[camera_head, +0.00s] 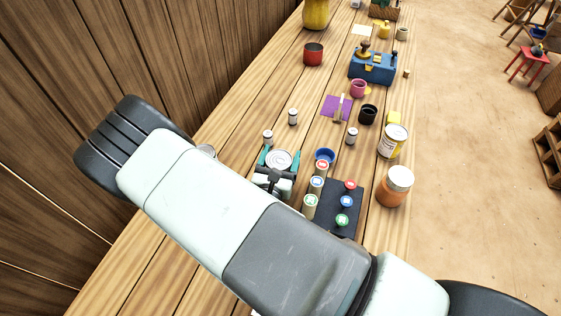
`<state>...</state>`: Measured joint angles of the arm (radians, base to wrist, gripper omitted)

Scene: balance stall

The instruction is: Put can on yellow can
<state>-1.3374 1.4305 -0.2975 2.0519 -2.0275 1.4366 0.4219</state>
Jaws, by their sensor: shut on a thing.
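My gripper (279,159) has its teal fingers on both sides of a can with a round silver lid (280,160) and is shut on it. The can's lower part is hidden by the gripper and my arm, so I cannot tell whether it touches the table. A yellow can with a pale label (391,142) stands upright near the table's right edge, to the right of my gripper and apart from it. Its top is bare.
An orange jar with a white lid (395,186) stands just in front of the yellow can. A dark board with several coloured-topped pieces (333,211) lies between it and my arm. A black cup (368,114), a small shaker (351,136) and a blue ring-shaped item (325,156) stand nearby.

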